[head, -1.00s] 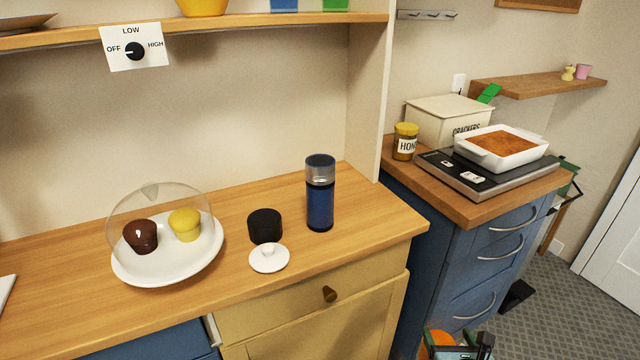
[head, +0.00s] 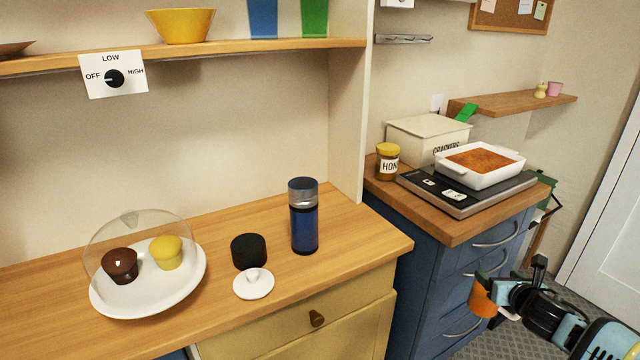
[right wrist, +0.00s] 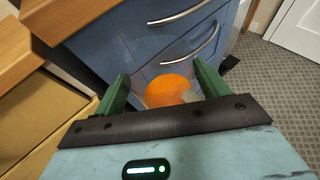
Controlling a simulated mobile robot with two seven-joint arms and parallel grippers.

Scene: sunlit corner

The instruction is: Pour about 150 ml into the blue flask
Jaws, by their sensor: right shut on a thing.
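The blue flask (head: 304,228) stands upright on the wooden counter in the head view, with a silver collar and a dark top. A black round cup or cap (head: 249,252) and a small white lid with a knob (head: 253,285) are beside it on the left. My right gripper (head: 491,296) is at the lower right, well away from the flask, in front of the blue drawers. It is shut on an orange thing (head: 481,301), which also shows between the green fingers in the right wrist view (right wrist: 168,91). A faint clear outline seems to surround the orange. My left gripper is out of view.
A white plate (head: 190,290) with two muffins under a clear dome is left on the counter. On the right counter (head: 455,228) are a honey jar (head: 387,163), a crackers box (head: 420,143) and a white baking dish (head: 480,178) on a dark scale or hob. A shelf (head: 230,51) hangs above.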

